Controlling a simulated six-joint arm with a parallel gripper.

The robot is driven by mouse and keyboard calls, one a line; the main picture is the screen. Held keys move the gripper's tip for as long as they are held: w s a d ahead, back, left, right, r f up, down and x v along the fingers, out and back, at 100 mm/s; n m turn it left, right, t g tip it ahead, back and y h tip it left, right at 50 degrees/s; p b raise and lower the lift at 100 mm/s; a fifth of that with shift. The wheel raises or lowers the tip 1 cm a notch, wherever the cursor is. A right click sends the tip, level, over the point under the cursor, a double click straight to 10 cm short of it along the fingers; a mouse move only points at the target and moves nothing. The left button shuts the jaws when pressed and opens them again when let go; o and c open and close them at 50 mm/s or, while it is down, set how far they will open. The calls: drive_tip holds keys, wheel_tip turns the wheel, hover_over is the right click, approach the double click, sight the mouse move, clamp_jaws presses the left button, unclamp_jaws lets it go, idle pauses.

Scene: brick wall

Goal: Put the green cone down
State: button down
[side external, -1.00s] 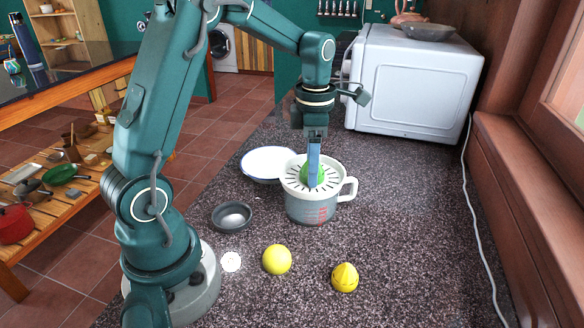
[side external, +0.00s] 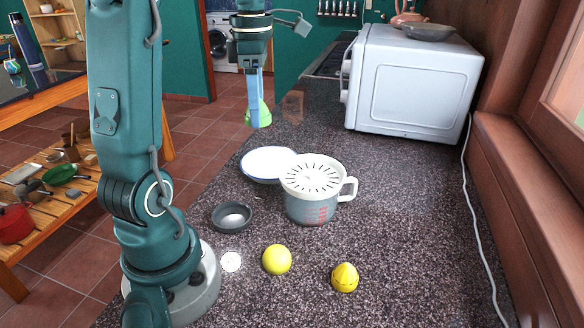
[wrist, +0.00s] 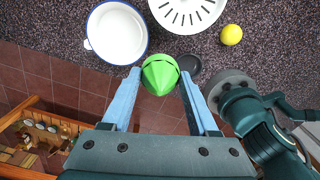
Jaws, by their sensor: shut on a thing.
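The green cone (side external: 266,112) is held in my gripper (side external: 256,122), up in the air at the far left part of the counter. In the wrist view the cone (wrist: 160,78) sits between the two blue fingertips, its ridged point facing the camera. In the side view a finger hides part of the cone. My gripper (wrist: 160,74) is shut on it. The measuring jug (side external: 311,208) with its white slotted strainer top (side external: 312,174) stands on the counter, lower and to the right of the cone. Nothing sits on the strainer top.
A white microwave (side external: 412,88) stands at the back. The counter right of the jug is clear.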

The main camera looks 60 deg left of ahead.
drive_tip(key=shift+s+a+r, duration=0.15)
drive_tip(key=shift+a+r, duration=0.05)
drive_tip(key=shift+a, duration=0.05)
drive_tip(key=shift+a+r+m, duration=0.1)
drive_tip(key=shift+a+m, duration=0.2)
drive_tip(key=w+a+f+m, duration=0.4)
drive_tip(key=w+a, duration=0.1)
hover_over(271, 170)
wheel_tip(271, 170, down, 6)
drive_tip(key=shift+m, duration=0.3)
wheel_tip(271, 170, down, 9)
drive_tip(key=shift+r, duration=0.2)
drive_tip(key=shift+c, duration=0.8)
unclamp_jaws()
drive_tip(key=shift+f, duration=0.15)
